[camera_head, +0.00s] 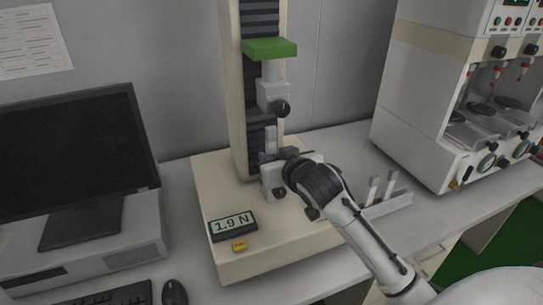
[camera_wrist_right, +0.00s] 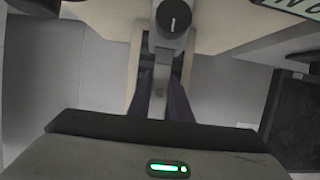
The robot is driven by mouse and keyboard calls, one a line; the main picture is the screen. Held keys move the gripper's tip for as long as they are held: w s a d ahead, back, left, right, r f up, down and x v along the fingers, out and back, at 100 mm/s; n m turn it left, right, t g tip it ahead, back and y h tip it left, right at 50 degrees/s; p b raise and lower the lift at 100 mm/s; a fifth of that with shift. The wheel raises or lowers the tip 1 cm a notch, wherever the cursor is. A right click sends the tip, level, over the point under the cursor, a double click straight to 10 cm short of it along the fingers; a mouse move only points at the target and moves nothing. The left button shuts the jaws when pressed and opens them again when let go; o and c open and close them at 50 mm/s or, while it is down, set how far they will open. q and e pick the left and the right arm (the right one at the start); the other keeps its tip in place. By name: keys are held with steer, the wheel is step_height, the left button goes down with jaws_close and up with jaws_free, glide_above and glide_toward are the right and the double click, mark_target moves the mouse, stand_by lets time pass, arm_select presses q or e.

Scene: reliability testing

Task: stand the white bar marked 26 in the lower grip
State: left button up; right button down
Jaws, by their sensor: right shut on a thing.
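The white bar (camera_head: 270,137) stands upright just above the lower grip (camera_head: 271,183), a light block with a dark knob. My right gripper (camera_head: 272,157) comes in from the right and is shut on the bar. The gripper hides the bar's lower part, so I cannot tell whether its end sits inside the grip's jaws. In the right wrist view the bar (camera_wrist_right: 161,80) shows between the dark fingers, with the grip's knob (camera_wrist_right: 173,17) beyond. The number on the bar cannot be read. My left gripper is not in view.
The upper grip (camera_head: 271,95) hangs below the green crosshead (camera_head: 269,48). A display (camera_head: 233,224) reads 1.9 N above a yellow button (camera_head: 239,245). A rack (camera_head: 388,207) with upright bars stands right of the machine. A monitor (camera_head: 75,145) is at left.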

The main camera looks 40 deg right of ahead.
steer(key=shift+f+b, duration=0.55)
steer(key=shift+f, duration=0.45)
steer(key=c, duration=1.5)
jaws_free()
steer(key=shift+c, duration=0.2)
steer(key=v, duration=1)
steer(key=shift+s, duration=0.2)
